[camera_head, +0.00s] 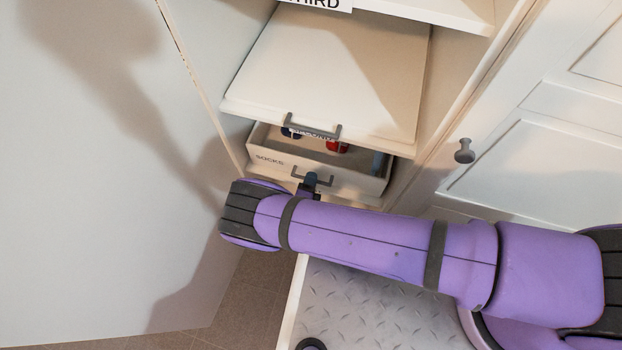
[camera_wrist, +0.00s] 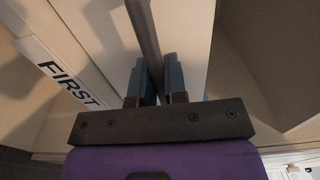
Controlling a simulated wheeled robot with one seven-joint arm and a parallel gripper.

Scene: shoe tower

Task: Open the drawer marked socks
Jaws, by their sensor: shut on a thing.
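The drawer marked socks (camera_head: 274,161) is at the bottom of the open cabinet in the head view. It stands partly out, and its inside shows beneath the drawer above. Red and dark blue items (camera_head: 336,146) lie in it. Its grey bar handle (camera_head: 297,172) is at the front face. My gripper (camera_head: 310,182) is at this handle, mostly hidden behind my purple arm. In the wrist view my gripper (camera_wrist: 160,84) has its two fingers shut on the dark handle bar (camera_wrist: 143,30).
A closed white drawer with a grey handle (camera_head: 312,130) sits just above. A "THIRD" label (camera_head: 318,4) is at the top, and a "FIRST" label (camera_wrist: 62,75) shows in the wrist view. A white door (camera_head: 100,180) stands open at left. A knobbed cabinet front (camera_head: 540,140) is at right.

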